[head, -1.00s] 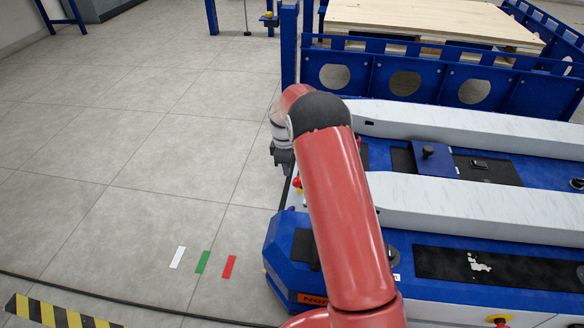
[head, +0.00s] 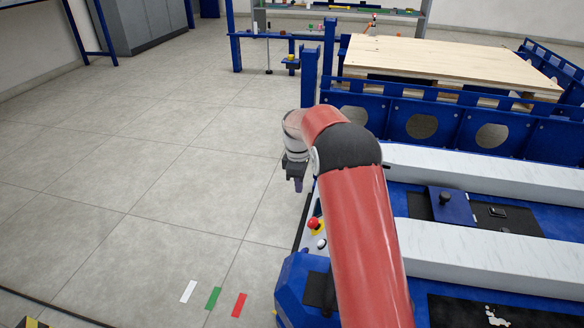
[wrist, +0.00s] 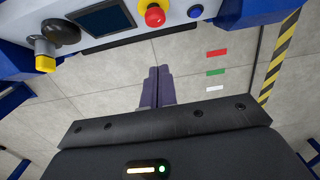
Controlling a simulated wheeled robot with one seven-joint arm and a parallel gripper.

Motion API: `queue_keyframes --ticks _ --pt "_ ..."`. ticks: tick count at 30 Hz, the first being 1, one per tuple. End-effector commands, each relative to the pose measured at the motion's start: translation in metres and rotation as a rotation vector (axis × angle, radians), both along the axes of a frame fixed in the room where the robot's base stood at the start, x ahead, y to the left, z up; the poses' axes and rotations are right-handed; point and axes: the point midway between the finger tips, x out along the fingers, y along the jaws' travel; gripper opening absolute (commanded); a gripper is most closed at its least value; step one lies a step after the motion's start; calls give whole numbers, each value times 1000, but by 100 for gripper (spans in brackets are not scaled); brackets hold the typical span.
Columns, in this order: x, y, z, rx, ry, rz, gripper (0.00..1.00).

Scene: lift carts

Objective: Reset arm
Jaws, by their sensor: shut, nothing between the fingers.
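My red arm (head: 365,235) reaches forward from the bottom of the head view and bends over at a black joint. My gripper (head: 299,185) hangs down at its end, over the grey floor just left of the blue and white lift cart (head: 480,165). In the wrist view the two dark fingers of my gripper (wrist: 158,80) lie together, with nothing between them. The wrist view also shows a cart panel with a red button (wrist: 155,16), a blue button and a dark screen.
A wooden pallet top (head: 450,66) lies within blue frames behind the cart. A blue post (head: 309,78) stands behind my gripper. Grey cabinets (head: 150,25) stand at the far left. White, green and red floor marks (head: 213,298) lie at the front. The floor at left is clear.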

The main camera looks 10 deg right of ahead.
Motion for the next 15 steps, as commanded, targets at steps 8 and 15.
queue_keyframes --ticks 8,15 --pt "-14 -1 38 4 -34 -59 0" --pt "-75 -5 138 27 -134 -277 0"
